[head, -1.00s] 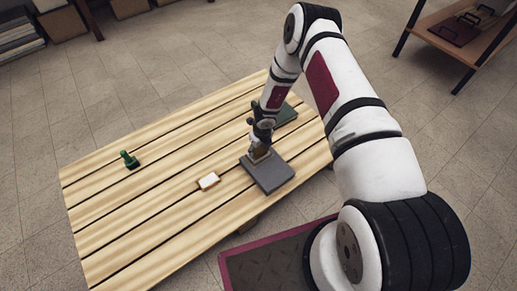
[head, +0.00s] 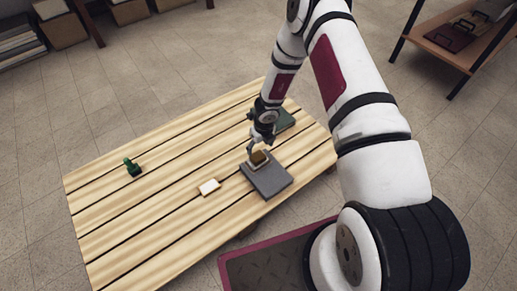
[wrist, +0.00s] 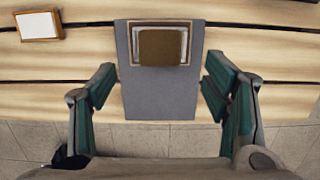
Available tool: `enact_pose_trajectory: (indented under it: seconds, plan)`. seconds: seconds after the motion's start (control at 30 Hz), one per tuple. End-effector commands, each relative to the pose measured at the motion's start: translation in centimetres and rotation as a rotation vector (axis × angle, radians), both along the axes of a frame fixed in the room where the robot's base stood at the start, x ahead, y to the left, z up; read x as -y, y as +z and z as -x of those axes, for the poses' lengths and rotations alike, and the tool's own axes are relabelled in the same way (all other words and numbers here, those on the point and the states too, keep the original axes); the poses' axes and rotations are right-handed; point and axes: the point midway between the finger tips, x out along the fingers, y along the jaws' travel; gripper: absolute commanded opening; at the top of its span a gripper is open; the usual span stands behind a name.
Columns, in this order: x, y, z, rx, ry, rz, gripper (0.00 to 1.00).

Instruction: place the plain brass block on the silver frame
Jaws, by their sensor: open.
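The plain brass block (wrist: 161,46) rests within the silver frame (wrist: 185,43) on a flat grey board (wrist: 160,95). In the head view the brass block (head: 259,157) shows near the upper-left part of the grey board (head: 272,181). My gripper (head: 254,147) is above that end of the board. In the wrist view my gripper (wrist: 163,90) is open, its green-padded fingers wide apart on either side of the board, with nothing between them. I see the block apart from both fingers.
A small wood-edged white block (head: 209,187) lies left of the board. A dark green stamp-like object (head: 132,167) stands farther left. A dark green flat item (head: 286,120) lies behind my gripper. The slatted table (head: 150,215) is otherwise largely clear.

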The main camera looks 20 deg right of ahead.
Motion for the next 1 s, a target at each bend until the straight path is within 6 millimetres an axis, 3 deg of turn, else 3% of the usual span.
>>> enact_pose_trajectory:
  seconds: [0.1, 0.47, 0.57, 0.67, 0.8, 1.0]
  plan:
    - [0.1, 2.0, 0.3, 0.000, 0.000, 0.000, 0.70]
    - [0.1, 3.3, 0.4, 0.002, 0.004, -0.001, 0.70]
    - [-0.2, 4.7, -0.5, 0.030, 0.047, -0.009, 0.70]
    - [-0.9, 8.4, -2.3, 0.093, 0.160, -0.022, 0.70]
    - [-3.0, 16.2, -4.6, 0.215, 0.417, -0.043, 0.70]
    - [-6.2, 27.2, -4.3, 0.360, 0.813, -0.044, 0.70]
